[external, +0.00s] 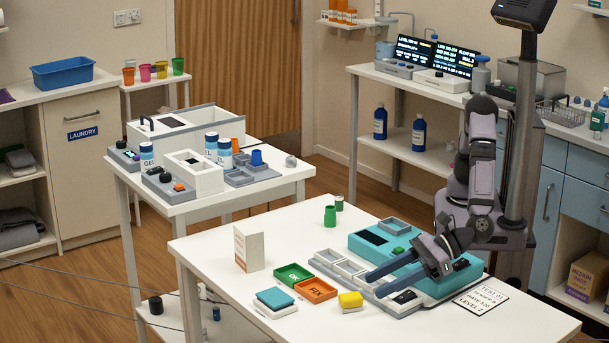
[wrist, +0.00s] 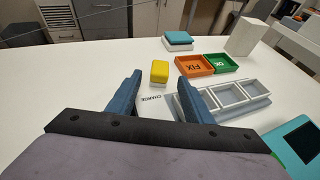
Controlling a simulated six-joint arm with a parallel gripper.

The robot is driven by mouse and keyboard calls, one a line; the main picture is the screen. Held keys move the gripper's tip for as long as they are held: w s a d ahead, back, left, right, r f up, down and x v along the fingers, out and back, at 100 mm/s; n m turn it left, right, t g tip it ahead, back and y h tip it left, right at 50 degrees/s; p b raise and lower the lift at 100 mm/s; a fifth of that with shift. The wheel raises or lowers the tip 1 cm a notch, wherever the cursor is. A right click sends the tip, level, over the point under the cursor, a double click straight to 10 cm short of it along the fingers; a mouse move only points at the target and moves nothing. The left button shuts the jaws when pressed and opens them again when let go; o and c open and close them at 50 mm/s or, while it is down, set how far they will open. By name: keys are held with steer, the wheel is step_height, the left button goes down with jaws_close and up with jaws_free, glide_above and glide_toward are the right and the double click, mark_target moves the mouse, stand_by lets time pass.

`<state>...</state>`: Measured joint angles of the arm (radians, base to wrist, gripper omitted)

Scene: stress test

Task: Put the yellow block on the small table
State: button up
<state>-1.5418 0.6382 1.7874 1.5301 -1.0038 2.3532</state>
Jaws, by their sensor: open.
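The yellow block (external: 350,299), with a white lower part, lies on the near white table, left of my gripper (external: 373,284). In the wrist view the yellow block (wrist: 159,72) shows beyond and between my open blue fingers (wrist: 160,85), apart from them. Nothing is between the fingers. A white table (external: 245,188) with devices and jars stands behind at the left. A narrower stand (external: 150,84) with coloured cups is farther back. I cannot tell which of these is the small table.
Near the block are the orange FIX tray (external: 316,290), the green OK tray (external: 293,274) and a teal-topped stack (external: 275,300). A grey compartment rack (external: 340,268) and teal device (external: 365,243) stand by my gripper. The near table's left front is clear.

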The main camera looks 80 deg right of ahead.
mark_target(360, 294)
steer(key=shift+o, duration=0.5)
steer(key=v, duration=0.5)
steer(key=shift+s+d+r+b, duration=0.15)
steer(key=shift+s+d+b, duration=0.05)
steer(key=shift+s+b, duration=0.15)
steer(key=w+f+b, duration=0.1)
steer(key=w+a+f, duration=0.1)
steer(key=w+f+b, duration=0.1)
steer(key=shift+w+a+b, duration=0.25)
steer(key=shift+a+b, duration=0.1)
steer(key=shift+a, duration=0.05)
steer(key=shift+w+a+r, duration=0.15)
steer(key=shift+w, duration=0.3)
steer(key=shift+p+x, duration=0.3)
steer(key=shift+x, duration=0.5)
steer(key=shift+p+x, duration=0.65)
steer(key=shift+x, duration=1.9)
steer(key=shift+r, duration=0.2)
steer(key=c, duration=1.1)
